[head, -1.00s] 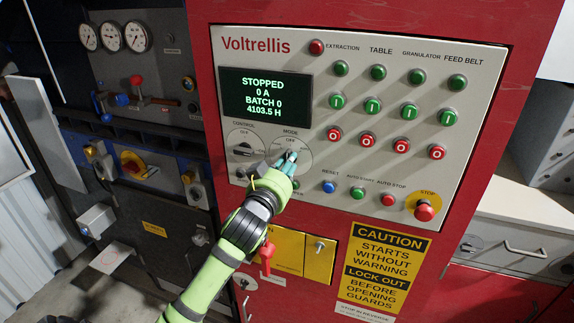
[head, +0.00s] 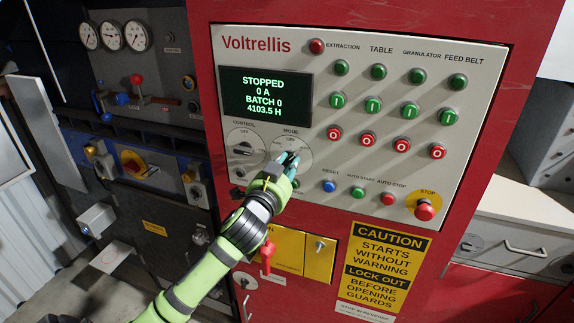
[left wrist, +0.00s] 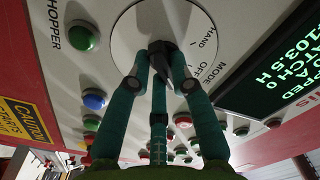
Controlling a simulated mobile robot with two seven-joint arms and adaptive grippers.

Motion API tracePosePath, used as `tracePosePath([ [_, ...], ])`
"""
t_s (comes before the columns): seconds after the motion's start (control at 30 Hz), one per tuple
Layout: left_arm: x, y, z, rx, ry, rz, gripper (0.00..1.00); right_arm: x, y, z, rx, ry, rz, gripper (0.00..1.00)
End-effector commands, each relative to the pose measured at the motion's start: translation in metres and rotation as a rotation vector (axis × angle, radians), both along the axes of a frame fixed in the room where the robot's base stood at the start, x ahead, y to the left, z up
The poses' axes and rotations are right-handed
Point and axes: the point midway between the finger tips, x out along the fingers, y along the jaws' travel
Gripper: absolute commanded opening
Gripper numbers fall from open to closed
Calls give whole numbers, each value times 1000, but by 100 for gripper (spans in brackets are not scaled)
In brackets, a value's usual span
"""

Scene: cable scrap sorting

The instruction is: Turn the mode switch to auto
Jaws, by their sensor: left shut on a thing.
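The mode switch (head: 293,157) is a black knob on a round grey dial plate, below the display on the Voltrellis panel. My left gripper (head: 286,162) reaches up to it from below, its teal fingers shut on the knob and covering part of the dial. In the left wrist view the black knob (left wrist: 160,48) sits between the fingertips (left wrist: 158,62). The words HAND, OFF and MODE show at the right of the dial plate there. The AUTO mark is not readable, and the knob's exact pointing is hard to tell. My right gripper is not in view.
The control knob (head: 243,149) sits close at the left of the mode switch. A blue reset button (head: 329,186) and a red stop button (head: 424,211) lie to the right. The display (head: 265,96) reads STOPPED. A red-handled lever (head: 267,253) is below.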

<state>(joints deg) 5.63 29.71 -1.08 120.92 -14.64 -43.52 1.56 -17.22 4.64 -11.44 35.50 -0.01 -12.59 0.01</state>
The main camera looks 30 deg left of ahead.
Motion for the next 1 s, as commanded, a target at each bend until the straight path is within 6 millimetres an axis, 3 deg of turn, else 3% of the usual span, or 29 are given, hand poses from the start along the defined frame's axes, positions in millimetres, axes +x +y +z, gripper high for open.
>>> tracePosePath([
  [0.4, 0, 0, 0, 178, 41, -1, 0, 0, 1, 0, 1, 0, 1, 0],
  [0.93, 0, 1, 0, 203, 47, 1, 0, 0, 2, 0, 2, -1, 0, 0],
  [0.97, 0, 1, 0, 203, 47, 1, 31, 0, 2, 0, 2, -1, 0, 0],
  [1.0, 0, 1, 0, 202, 46, 1, 47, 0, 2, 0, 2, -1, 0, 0],
])
